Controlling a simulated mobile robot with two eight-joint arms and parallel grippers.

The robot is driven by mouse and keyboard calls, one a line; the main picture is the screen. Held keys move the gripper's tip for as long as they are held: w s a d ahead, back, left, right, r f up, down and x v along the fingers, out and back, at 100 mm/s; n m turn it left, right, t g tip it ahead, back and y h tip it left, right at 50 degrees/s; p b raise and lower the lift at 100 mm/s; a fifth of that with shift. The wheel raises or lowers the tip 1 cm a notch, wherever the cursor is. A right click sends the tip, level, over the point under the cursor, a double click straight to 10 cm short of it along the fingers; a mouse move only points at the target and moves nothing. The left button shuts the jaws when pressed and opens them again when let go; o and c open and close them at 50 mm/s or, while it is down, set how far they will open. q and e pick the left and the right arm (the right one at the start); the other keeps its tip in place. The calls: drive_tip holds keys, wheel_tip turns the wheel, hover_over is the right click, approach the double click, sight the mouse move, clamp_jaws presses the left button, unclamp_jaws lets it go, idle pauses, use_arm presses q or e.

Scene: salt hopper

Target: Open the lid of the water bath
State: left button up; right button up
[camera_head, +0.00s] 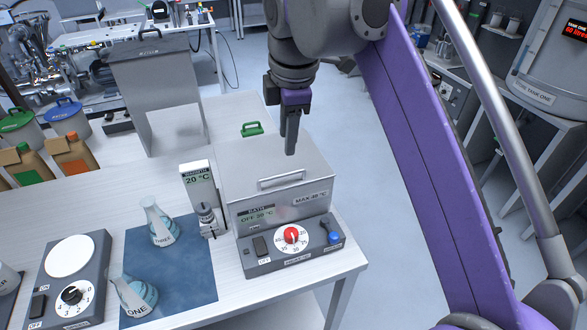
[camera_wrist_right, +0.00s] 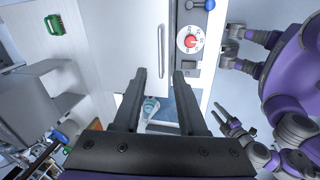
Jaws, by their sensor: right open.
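The water bath (camera_head: 275,212) is a metal box on the white bench, with a display reading OFF 20 °C and a red dial (camera_head: 291,235) on its front panel. Its lid (camera_head: 255,160) is down, with a bar handle (camera_head: 282,179) near the front edge. My right gripper (camera_head: 290,150) is over the lid, behind the handle and apart from it. In the right wrist view my right gripper (camera_wrist_right: 159,74) is open and empty, and the handle (camera_wrist_right: 161,50) lies beyond the fingertips, between them.
A magnetic-labelled 20 °C display (camera_head: 198,180) stands close beside the bath's left. Flasks THREE (camera_head: 160,226) and ONE (camera_head: 135,298) stand on a blue mat (camera_head: 185,275). Floor right of the bench is clear.

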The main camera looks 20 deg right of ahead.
sight(284, 174)
drive_tip(key=shift+n, duration=0.7)
drive_tip(key=b+x, duration=0.3)
drive_tip(key=x, duration=0.5)
drive_tip(key=shift+f, duration=0.25)
drive_tip(key=shift+w+f, duration=0.2)
drive_tip(key=shift+f, duration=0.5)
drive_tip(key=shift+c, duration=0.3)
clamp_jaws()
